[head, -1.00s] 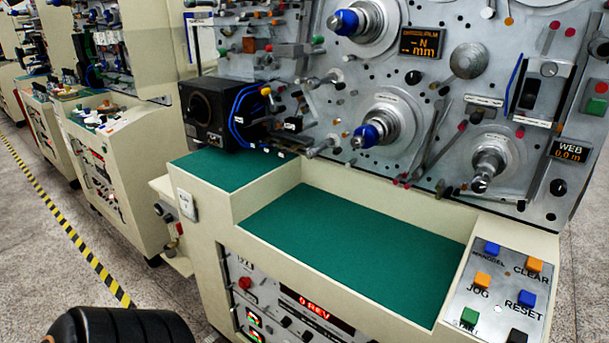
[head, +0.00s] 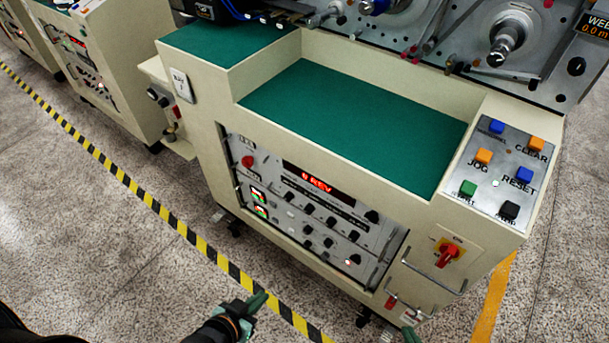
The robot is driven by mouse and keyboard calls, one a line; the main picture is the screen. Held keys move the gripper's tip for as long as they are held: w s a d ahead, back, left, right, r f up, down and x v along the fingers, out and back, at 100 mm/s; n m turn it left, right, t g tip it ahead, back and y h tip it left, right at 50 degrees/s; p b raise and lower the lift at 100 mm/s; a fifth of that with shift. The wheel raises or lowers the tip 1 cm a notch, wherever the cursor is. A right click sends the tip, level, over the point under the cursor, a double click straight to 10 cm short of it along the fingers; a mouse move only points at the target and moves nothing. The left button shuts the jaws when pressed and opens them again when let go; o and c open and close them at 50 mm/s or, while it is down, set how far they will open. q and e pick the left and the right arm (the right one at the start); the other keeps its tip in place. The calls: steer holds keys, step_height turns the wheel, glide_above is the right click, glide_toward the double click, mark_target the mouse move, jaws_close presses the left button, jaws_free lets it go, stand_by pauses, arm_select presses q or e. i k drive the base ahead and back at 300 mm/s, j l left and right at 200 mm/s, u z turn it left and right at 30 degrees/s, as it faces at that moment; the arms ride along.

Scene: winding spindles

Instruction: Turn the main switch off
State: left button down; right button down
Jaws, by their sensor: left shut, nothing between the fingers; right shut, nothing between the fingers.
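The main switch (head: 448,256) is a red rotary knob on a yellow plate, on the cream front panel at the lower right of the machine in the head view. The knob looks tilted, but its exact setting is too small to read. My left gripper (head: 259,300) is shut and empty at the bottom centre, over the floor in front of the machine and well left of the switch. My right gripper (head: 409,335) shows only as green fingertips at the bottom edge, shut, below and left of the switch and apart from it.
A metal handle (head: 432,283) stands out just below the switch. To its left is the grey control panel (head: 310,215) with knobs and a red display. The button plate (head: 500,170) lies above. A yellow-black floor stripe (head: 150,203) runs past the machine; the floor around is clear.

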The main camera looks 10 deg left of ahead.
mark_target(448, 250)
steer(key=u, duration=0.5)
steer(key=z, duration=0.4)
steer(key=l+z, duration=0.15)
steer(key=z, duration=0.7)
steer(key=j+z, duration=0.15)
steer(key=j, duration=1.45)
